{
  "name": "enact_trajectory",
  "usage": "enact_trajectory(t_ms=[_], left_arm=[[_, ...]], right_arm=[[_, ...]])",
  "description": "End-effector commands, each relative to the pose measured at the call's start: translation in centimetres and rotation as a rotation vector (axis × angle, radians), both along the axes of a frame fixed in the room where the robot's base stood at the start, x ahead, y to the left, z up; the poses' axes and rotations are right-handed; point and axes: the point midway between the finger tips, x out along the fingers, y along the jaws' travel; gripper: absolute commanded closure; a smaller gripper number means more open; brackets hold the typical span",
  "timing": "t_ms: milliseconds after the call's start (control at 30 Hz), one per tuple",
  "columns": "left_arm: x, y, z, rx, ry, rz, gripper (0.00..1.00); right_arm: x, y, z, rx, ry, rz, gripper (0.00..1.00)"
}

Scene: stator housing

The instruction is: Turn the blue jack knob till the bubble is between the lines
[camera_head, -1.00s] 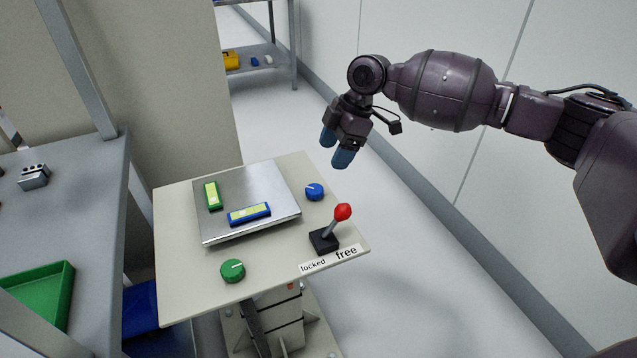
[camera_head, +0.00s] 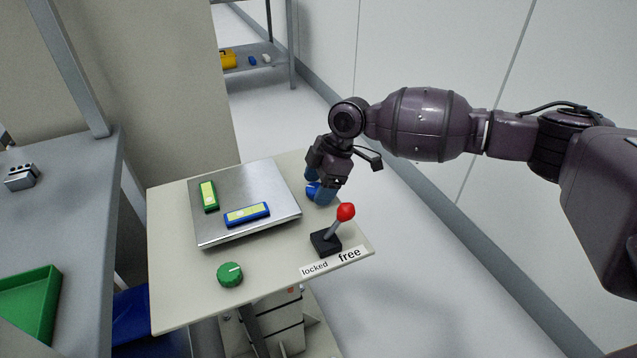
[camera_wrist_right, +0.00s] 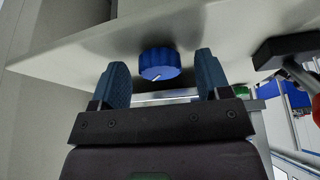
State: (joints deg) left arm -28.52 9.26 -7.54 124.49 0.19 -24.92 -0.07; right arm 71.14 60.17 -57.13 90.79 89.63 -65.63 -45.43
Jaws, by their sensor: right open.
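The blue jack knob (camera_head: 312,189) sits on the beige table beside the metal plate, partly hidden by my right gripper (camera_head: 319,190). In the right wrist view the blue knob (camera_wrist_right: 159,63) with a white pointer line lies between and ahead of the two blue fingertips of my open right gripper (camera_wrist_right: 160,75), with a gap on each side. The blue level (camera_head: 247,214) and the green level (camera_head: 209,196) lie on the metal plate (camera_head: 275,185). Their bubbles are too small to place. My left gripper is not in view.
A red-topped lever (camera_head: 345,212) stands at the table's right front, leaning toward the "free" label (camera_head: 349,255). A green knob (camera_head: 230,274) is at the front. A grey bench with a green tray (camera_head: 30,305) stands at left. The floor right of the table is clear.

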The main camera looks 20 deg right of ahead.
Motion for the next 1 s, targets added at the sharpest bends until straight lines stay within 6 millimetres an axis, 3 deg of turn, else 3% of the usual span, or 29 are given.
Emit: enact_trajectory(t_ms=[67, 367, 667, 1000], left_arm=[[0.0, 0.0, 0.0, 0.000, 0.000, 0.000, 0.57], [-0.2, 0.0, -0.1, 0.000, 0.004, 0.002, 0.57], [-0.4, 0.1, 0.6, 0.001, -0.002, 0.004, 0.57], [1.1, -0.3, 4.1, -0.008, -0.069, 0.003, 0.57]], right_arm=[[0.0, 0.0, 0.0, 0.000, 0.000, 0.000, 0.33], [0.0, 0.0, 0.0, 0.000, 0.000, 0.000, 0.79], [0.0, 0.0, 0.4, 0.000, -0.002, -0.039, 0.79], [-0.2, 0.1, 1.1, 0.002, -0.009, -0.258, 0.79]])
